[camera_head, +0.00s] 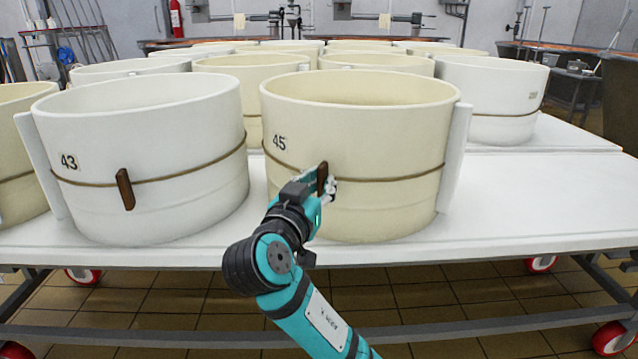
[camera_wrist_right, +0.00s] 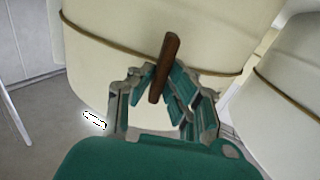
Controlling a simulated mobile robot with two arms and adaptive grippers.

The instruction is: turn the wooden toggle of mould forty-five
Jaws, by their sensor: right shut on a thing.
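The cream mould marked 45 (camera_head: 385,125) stands near the front edge of the white table, with a cord around its middle. Its wooden toggle (camera_head: 322,178) sits on the cord at the front left. In the right wrist view the brown toggle (camera_wrist_right: 168,55) is slightly tilted, its top leaning right, with the cord passing behind it. My right gripper (camera_head: 325,187) is at the toggle, and its fingers (camera_wrist_right: 164,84) are closed around the toggle's lower part. The left gripper does not show in either view.
A white mould marked 43 (camera_head: 150,150) stands to the left, with its own wooden toggle (camera_head: 125,189) on its cord. Several more moulds stand close behind. The white table (camera_head: 520,225) is bare to the right of mould 45. Its frame has red wheels (camera_head: 611,338).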

